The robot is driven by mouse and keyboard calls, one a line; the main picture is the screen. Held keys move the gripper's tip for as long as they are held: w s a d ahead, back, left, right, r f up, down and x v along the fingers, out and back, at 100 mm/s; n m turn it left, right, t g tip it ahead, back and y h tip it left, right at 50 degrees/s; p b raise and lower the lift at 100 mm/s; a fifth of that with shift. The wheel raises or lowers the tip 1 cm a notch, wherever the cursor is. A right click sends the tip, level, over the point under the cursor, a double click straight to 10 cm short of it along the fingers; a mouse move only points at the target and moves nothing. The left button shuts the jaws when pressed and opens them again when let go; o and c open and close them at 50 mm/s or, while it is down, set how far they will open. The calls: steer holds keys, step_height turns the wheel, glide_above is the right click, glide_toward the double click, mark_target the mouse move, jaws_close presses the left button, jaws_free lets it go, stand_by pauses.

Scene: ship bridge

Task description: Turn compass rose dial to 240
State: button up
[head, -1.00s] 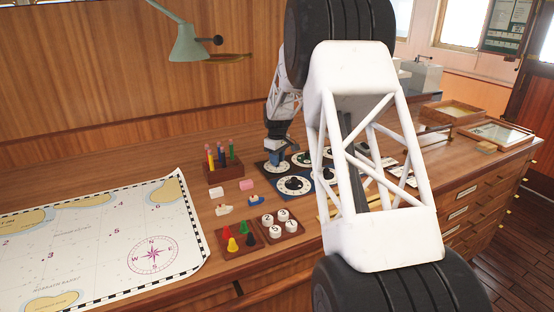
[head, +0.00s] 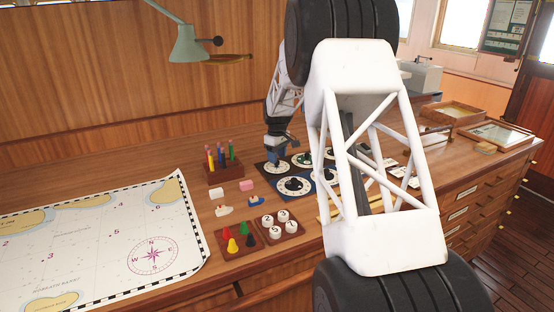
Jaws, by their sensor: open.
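A dark panel (head: 263,178) on the desk carries several round white dials with dark knobs. A front dial (head: 293,186) and a back-left dial (head: 277,167) show clearly; others are partly behind my white arm link. My gripper (head: 276,158) points down over the back-left dial, its tips at or just above the knob; I cannot tell if they touch it. The knob there is mostly hidden by the gripper. The dial markings are too small to read, so I cannot tell which is the compass rose dial or where its pointer stands.
A chart (head: 110,235) lies at the left. A pen block (head: 226,171), small toy boats (head: 224,210), a tray of coloured pegs (head: 239,242) and a tray of numbered discs (head: 281,228) stand near the panel. A lamp (head: 188,45) hangs behind.

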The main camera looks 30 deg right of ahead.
steer(key=shift+r, duration=3.1)
steer(key=shift+s+a+r, duration=0.3)
steer(key=shift+s+a, duration=0.05)
steer(key=shift+a, duration=0.05)
steer(key=s+a+r+m, duration=0.1)
steer(key=s+a+r, duration=0.3)
steer(key=s+a, duration=0.3)
steer(key=s+a+r+m+t, duration=0.1)
steer(key=s+a+r, duration=0.3)
steer(key=s, duration=0.6)
steer(key=s+a+r+m, duration=0.1)
steer(key=s+a+r, duration=0.3)
steer(key=s+a, duration=0.3)
steer(key=s+a+f, duration=0.2)
steer(key=s, duration=0.8)
steer(key=s+a+f+m+t, duration=0.1)
steer(key=s+a+f, duration=0.1)
steer(key=s, duration=0.8)
steer(key=s+a+f+m, duration=0.1)
steer(key=s+a, duration=0.3)
steer(key=s, duration=0.6)
steer(key=shift+f+t, duration=0.3)
steer(key=shift+f, duration=0.15)
